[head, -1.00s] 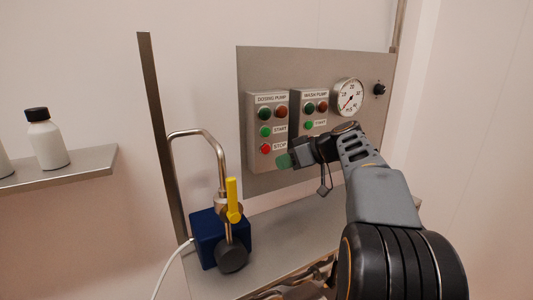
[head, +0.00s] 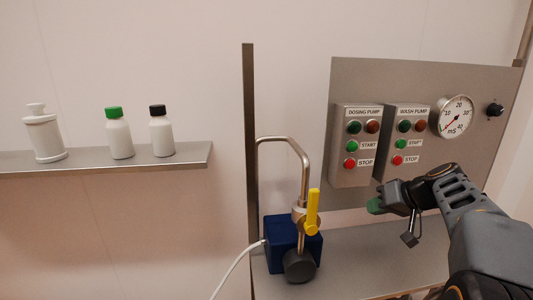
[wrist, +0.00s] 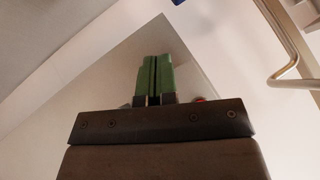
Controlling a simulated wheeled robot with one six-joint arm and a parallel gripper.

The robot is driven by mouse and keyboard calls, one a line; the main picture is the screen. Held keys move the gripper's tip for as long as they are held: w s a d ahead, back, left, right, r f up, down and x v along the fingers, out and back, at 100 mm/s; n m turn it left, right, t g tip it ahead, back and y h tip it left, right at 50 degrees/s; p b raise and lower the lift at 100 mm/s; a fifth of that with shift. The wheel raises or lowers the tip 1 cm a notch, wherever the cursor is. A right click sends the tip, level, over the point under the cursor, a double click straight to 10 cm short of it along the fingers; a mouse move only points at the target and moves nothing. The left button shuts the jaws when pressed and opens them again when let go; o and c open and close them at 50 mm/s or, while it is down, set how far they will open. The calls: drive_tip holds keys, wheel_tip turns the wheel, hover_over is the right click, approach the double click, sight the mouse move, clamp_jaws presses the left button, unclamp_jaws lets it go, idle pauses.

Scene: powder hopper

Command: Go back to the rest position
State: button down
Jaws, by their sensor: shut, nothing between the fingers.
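My gripper (head: 376,205) is at the lower right in the head view, in front of and below the dosing pump box (head: 357,146) and the wash pump box (head: 407,143). Its green fingertips are together with nothing between them. In the wrist view the two green fingers (wrist: 155,80) stand side by side, almost touching. The gripper appears clear of the buttons and the panel. My arm reaches in from the lower right corner.
A steel pipe with a yellow-handled valve (head: 312,212) stands at a blue block (head: 280,235) on the steel bench (head: 350,265). A round gauge (head: 456,116) and black knob (head: 495,110) are on the panel. A left shelf (head: 190,157) holds bottles.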

drive_tip(key=s+a+f+g+h+p, duration=0.2)
drive_tip(key=s+a+f+h+p, duration=0.1)
drive_tip(key=s+a, duration=0.4)
drive_tip(key=s+a+f+g+h+p, duration=0.2)
drive_tip(key=s+a+f, duration=0.3)
drive_tip(key=s, duration=0.7)
drive_tip(key=shift+a+h+p, duration=0.5)
drive_tip(key=shift+a+p, duration=0.15)
drive_tip(key=shift+a, duration=0.3)
